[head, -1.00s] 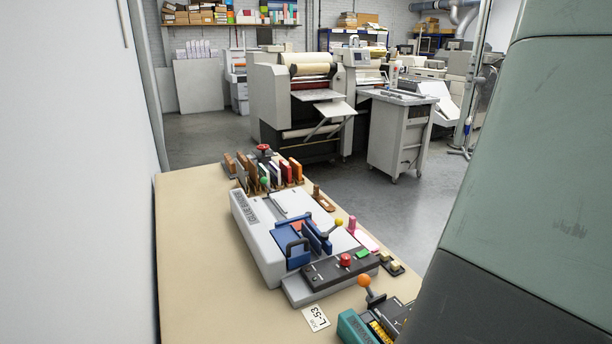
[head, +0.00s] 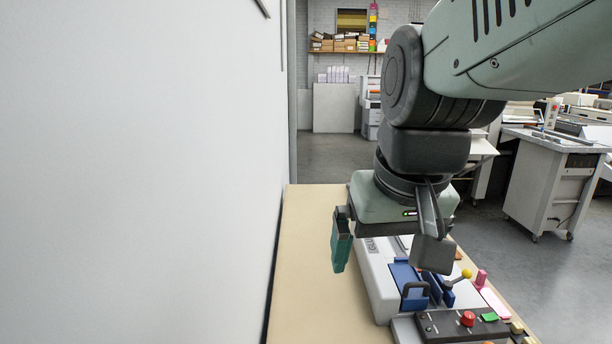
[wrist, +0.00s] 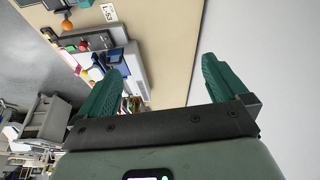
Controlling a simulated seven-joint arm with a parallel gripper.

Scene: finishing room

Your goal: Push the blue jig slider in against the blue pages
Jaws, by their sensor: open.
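The blue jig slider (head: 406,272), with a dark loop handle (head: 414,291), lies on the white glue-binding machine (head: 376,275). Upright blue parts (head: 435,287) stand just right of it; I cannot tell which of them are the blue pages or how wide any gap is. My gripper (head: 387,260) is open and empty, hanging above and behind the slider, apart from it. Its body hides the machine's far part. In the wrist view the teal fingers (wrist: 162,68) are spread, with the machine (wrist: 134,75) and blue parts (wrist: 115,58) beyond the left finger.
A dark control panel (head: 455,325) with a red button (head: 468,319) is at the machine's front. A yellow-knobbed lever (head: 460,276) rises right of the blue parts. The bare tabletop (head: 310,270) lies left, beside a white wall (head: 200,170). A label (wrist: 109,12) lies on the table.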

